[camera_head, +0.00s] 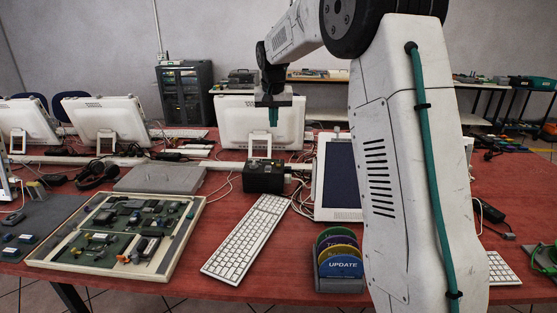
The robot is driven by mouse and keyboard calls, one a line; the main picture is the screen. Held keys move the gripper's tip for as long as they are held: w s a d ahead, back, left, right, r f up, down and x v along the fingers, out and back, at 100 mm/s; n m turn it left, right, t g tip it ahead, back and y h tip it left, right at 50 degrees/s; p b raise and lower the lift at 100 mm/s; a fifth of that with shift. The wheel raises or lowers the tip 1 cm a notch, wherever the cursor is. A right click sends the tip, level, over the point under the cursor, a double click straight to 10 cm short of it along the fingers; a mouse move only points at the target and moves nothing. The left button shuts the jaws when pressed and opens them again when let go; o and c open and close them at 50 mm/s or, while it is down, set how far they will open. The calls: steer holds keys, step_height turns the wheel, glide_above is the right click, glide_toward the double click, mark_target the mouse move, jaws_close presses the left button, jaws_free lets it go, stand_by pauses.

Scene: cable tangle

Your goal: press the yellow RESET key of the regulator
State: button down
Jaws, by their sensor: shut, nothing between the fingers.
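A small black box (264,178), which looks like the regulator, sits on the red table near the middle of the view, behind the white keyboard. Small coloured marks show on it, but I cannot make out which is the yellow RESET key. My gripper (273,118) points down above and behind the box in the picture, in front of a white monitor. Its greenish fingers are shut and empty, and clear of the box.
The keyboard (247,238) lies in front of the box. A framed circuit board (118,232) and a grey flat case (161,179) are to the left. A tilted screen (340,178), loose cables and a disk holder (341,283) are to the right. My arm hides part of the right side.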

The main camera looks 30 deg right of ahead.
steer(key=m, duration=0.1)
glide_above(279, 164)
steer(key=s+a, duration=0.2)
steer(key=s, duration=0.1)
steer(key=s+a+x, duration=0.1)
steer(key=s+x, duration=0.1)
steer(key=x, duration=0.6)
steer(key=shift+a+f, duration=0.2)
steer(key=shift+f, duration=0.05)
steer(key=shift+h, duration=0.3)
steer(key=x, duration=1.3)
steer(key=shift+s+a, duration=0.15)
steer(key=shift+a, duration=0.2)
steer(key=shift+f, duration=0.55)
